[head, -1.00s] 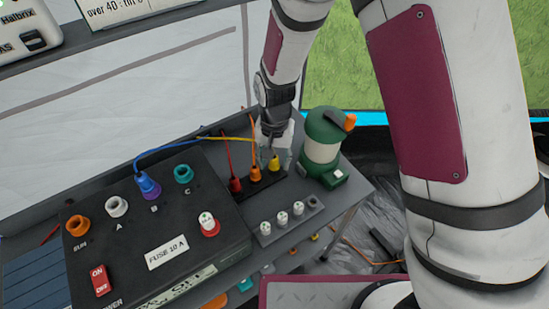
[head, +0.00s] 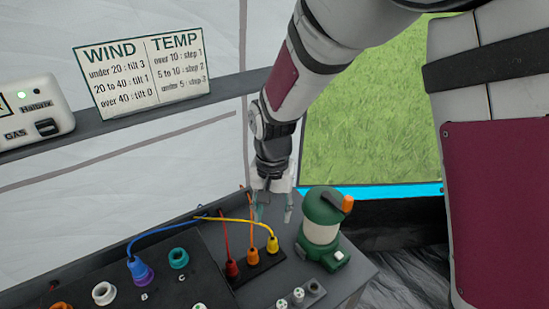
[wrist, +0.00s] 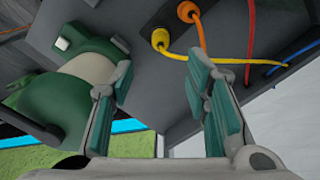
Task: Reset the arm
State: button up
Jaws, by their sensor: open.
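My gripper (head: 273,208) is open and empty in the head view, above the back of the grey table, behind the plugs and left of the green lantern. In the wrist view its two teal-padded fingers (wrist: 160,100) are spread apart with nothing between them. The yellow plug (head: 272,244), orange plug (head: 253,256) and red plug (head: 232,268) stand in a dark strip, each with a cable. The yellow plug (wrist: 161,38) and orange plug (wrist: 187,12) also show in the wrist view, apart from the fingers.
The green lantern (head: 320,231) stands close to my gripper's right. A black box (head: 195,279) with a blue plug (head: 140,271) and coloured sockets is at the lower left. A shelf (head: 160,113) holds a wind and temperature card (head: 144,75) and a white gas detector (head: 32,115).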

jog(key=shift+r, duration=0.1)
jog(key=s+d+r, duration=0.3)
jog(key=d+r, duration=0.3)
jog(key=r, duration=0.3)
jog(key=s+d+r+n+t+p, duration=0.1)
jog(key=s+d+r+t, duration=0.1)
jog(key=s+d+r, duration=0.4)
jog(key=s+d+r+n+t+p, duration=0.1)
jog(key=s+d+r+t+p, duration=0.1)
jog(key=s+d+r, duration=0.5)
jog(key=s+d, duration=0.1)
jog(key=s, duration=0.5)
jog(key=shift+s+d, duration=0.15)
